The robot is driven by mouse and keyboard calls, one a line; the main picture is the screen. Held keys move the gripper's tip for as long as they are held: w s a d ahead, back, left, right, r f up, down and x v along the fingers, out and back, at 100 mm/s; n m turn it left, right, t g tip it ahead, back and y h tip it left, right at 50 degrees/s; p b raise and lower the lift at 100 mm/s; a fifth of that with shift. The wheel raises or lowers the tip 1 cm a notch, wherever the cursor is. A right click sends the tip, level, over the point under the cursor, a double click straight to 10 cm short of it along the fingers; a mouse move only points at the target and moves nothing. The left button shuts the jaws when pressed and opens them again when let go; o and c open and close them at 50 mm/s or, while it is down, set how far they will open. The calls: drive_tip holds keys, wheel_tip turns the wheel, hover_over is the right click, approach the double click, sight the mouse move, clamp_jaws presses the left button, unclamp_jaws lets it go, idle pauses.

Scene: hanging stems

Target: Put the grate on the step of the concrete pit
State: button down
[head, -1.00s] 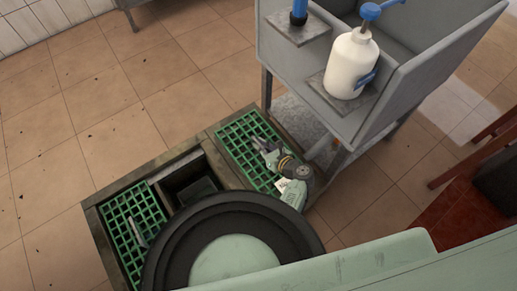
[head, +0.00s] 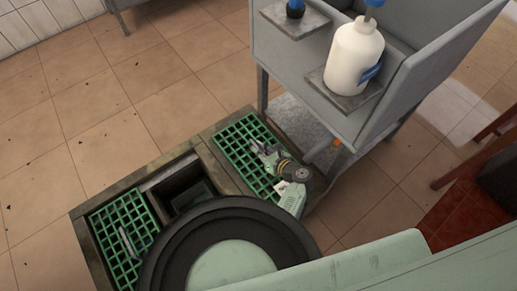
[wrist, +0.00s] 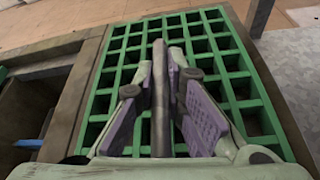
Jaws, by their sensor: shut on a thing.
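The right green grate (head: 236,140) lies at the right end of the concrete pit (head: 206,146), roughly level with its rim. My gripper (head: 256,149) is over this grate. In the wrist view my gripper (wrist: 166,62) is shut on a dark bar that runs along the middle of the green grate (wrist: 205,45) and looks like its handle. Whether the grate rests on the step or is slightly raised, I cannot tell. A second green grate (head: 112,222) with a grey bar covers the left end of the pit. My round base hides the pit's near side.
The pit's open middle (head: 182,188) is dark, between the two grates. A grey sink unit (head: 385,105) with a white pump bottle (head: 352,62) stands close behind and right of the right grate. Tiled floor (head: 90,110) is clear to the left.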

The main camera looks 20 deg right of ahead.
drive_tip(key=c, duration=2.1)
unclamp_jaws()
drive_tip(key=shift+f, duration=0.1)
drive_tip(key=o, duration=0.4)
drive_tip(key=shift+o, duration=0.2)
